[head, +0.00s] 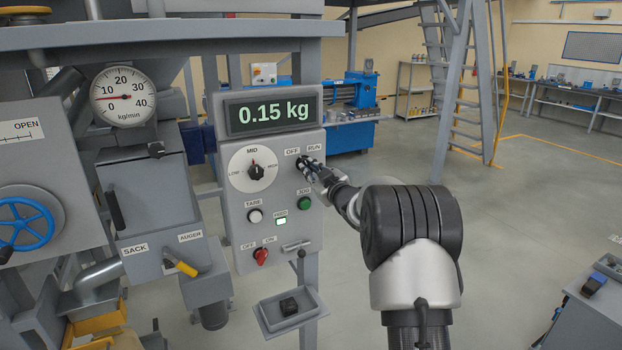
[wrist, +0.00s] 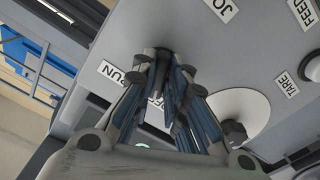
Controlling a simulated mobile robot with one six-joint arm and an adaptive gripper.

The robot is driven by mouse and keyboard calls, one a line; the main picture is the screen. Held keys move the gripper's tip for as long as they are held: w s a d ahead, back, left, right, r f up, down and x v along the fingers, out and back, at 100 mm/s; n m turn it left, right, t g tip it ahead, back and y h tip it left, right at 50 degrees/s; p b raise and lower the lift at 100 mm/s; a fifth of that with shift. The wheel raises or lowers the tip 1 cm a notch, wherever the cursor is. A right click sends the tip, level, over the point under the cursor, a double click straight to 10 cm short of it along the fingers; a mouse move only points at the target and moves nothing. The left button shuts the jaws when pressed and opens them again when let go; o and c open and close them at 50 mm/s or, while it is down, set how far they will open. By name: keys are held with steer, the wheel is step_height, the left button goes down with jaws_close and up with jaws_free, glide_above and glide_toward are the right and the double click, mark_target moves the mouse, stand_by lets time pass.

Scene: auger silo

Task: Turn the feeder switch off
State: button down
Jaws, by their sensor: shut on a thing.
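The grey control panel (head: 233,205) stands at the centre of the head view. My gripper (head: 309,166) is at its upper right, at the switch labelled OFF and RUN (head: 303,150). In the wrist view my gripper (wrist: 168,72) is shut on the dark switch knob, which the fingers largely hide. The switch's position cannot be made out. The panel display (head: 273,112) reads 0.15 kg.
Nearby controls are a LOW–MID–HIGH dial (head: 255,171), a TARE button (head: 255,216), a green JOG button (head: 304,203) and a red OFF/ON switch (head: 261,256). The kg/min gauge (head: 123,95) needle points left, between 0 and 10. Open floor lies to the right.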

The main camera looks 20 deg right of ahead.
steer(key=shift+n+b, duration=0.35)
steer(key=shift+n, duration=0.25)
steer(key=c, duration=1.6)
jaws_free()
steer(key=s, duration=1.2)
steer(key=shift+d, duration=0.2)
